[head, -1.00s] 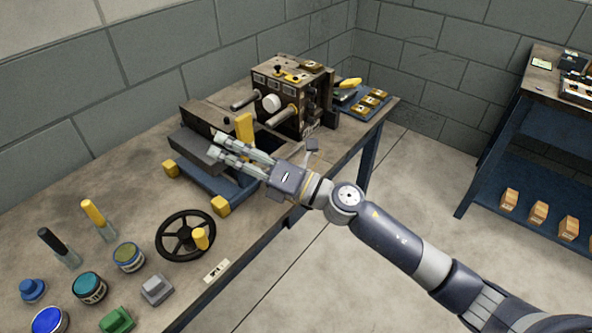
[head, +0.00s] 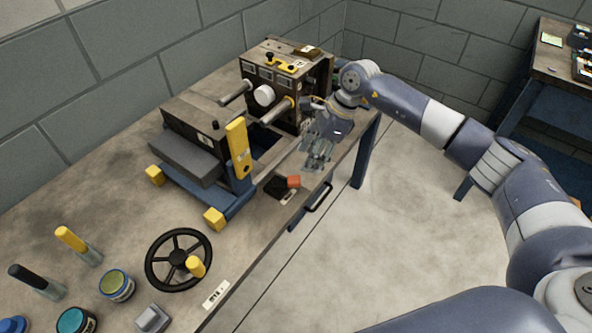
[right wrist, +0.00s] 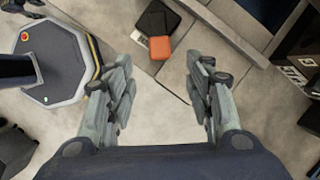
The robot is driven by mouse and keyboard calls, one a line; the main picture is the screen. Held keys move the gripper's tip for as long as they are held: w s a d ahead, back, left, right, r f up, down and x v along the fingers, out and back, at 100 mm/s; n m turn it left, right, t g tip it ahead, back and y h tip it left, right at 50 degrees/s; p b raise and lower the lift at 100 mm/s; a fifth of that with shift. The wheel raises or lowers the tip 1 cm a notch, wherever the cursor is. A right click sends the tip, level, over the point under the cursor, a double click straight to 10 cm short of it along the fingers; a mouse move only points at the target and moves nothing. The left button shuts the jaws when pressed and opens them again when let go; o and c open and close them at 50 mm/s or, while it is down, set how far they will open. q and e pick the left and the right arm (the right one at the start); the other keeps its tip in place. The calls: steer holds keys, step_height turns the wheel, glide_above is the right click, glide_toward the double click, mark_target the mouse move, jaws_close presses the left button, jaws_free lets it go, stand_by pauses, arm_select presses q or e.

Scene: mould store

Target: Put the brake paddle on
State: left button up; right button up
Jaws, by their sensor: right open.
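An orange-red paddle (head: 293,182) sits on a black plate (head: 277,187) at the bench's front edge; I take it for the brake paddle. In the right wrist view the orange paddle (right wrist: 160,47) lies flat-looking beside the black plate (right wrist: 157,22), beyond the fingertips. My right gripper (head: 318,165) points down just behind and to the right of the paddle in the head view. Its fingers (right wrist: 160,85) are apart with nothing between them, and it looks clear of the paddle. My left gripper is not in view.
The machine stands behind, with a yellow upright lever (head: 238,148), a grey block (head: 184,157) and a knobbed control box (head: 285,85). A black handwheel (head: 179,260) is at the front left. A drawer handle (head: 318,197) juts from the bench front. Open floor (head: 340,240) lies right.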

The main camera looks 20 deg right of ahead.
mark_target(295, 179)
steer(key=x, duration=0.5)
steer(key=shift+a+f+p, duration=0.15)
steer(key=shift+p, duration=0.2)
steer(key=x, duration=0.3)
steer(key=shift+f, duration=0.3)
steer(key=shift+c, duration=1.1)
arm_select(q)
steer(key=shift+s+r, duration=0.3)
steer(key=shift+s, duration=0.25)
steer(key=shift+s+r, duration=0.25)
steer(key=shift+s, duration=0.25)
arm_select(e)
steer(key=shift+a, duration=0.1)
steer(key=c, duration=0.8)
